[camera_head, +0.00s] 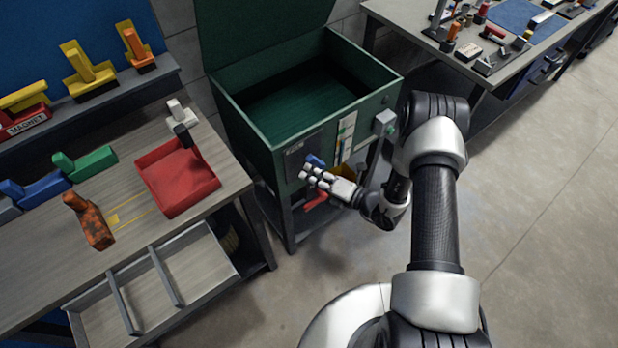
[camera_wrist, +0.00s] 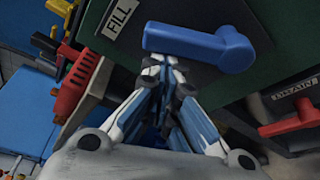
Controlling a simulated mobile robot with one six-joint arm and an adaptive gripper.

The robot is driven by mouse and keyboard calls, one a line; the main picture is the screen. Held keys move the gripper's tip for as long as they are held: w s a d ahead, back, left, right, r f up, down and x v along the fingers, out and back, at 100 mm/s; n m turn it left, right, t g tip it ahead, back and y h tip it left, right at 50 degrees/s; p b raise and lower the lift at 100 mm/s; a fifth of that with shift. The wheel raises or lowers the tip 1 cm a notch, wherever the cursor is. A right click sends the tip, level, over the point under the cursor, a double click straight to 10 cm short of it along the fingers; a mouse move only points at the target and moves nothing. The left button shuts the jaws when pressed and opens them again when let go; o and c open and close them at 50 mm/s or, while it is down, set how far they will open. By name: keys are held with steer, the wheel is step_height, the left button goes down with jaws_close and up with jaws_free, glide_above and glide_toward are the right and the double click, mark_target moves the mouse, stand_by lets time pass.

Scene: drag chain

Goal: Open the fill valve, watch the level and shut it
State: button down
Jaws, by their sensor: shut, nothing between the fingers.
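The green tank (camera_head: 250,153) stands in the middle of the head view with its lid raised. Its inside is dark green, and I cannot make out a liquid surface. The blue fill valve handle (camera_wrist: 205,45) sits beside the FILL label (camera_wrist: 122,18); it also shows on the tank's front in the head view (camera_head: 316,161). My gripper (camera_wrist: 165,65) is shut and empty, its fingertips right at the blue handle's edge; I cannot tell whether they touch. The red drain handle (camera_wrist: 298,122) is under the DRAIN label (camera_wrist: 294,92). A pale level strip (camera_head: 346,135) runs down the tank front.
A grey control box (camera_head: 384,122) sits on the tank front, right of the strip. The left bench (camera_head: 60,245) holds a red tray (camera_head: 180,185) and several tools. Another bench (camera_head: 450,62) with tools stands at the back right. The floor at right is clear.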

mark_target(314, 161)
steer(key=shift+w+d+r+m, duration=0.2)
steer(key=shift+w+d+r, duration=0.2)
steer(key=shift+d+r, duration=0.15)
steer(key=shift+w+d+r+m, duration=0.2)
steer(key=shift+w+d+r, duration=0.15)
steer(key=shift+d+r, duration=0.2)
steer(key=shift+w+d+r, duration=0.1)
steer(key=shift+w+d, duration=0.1)
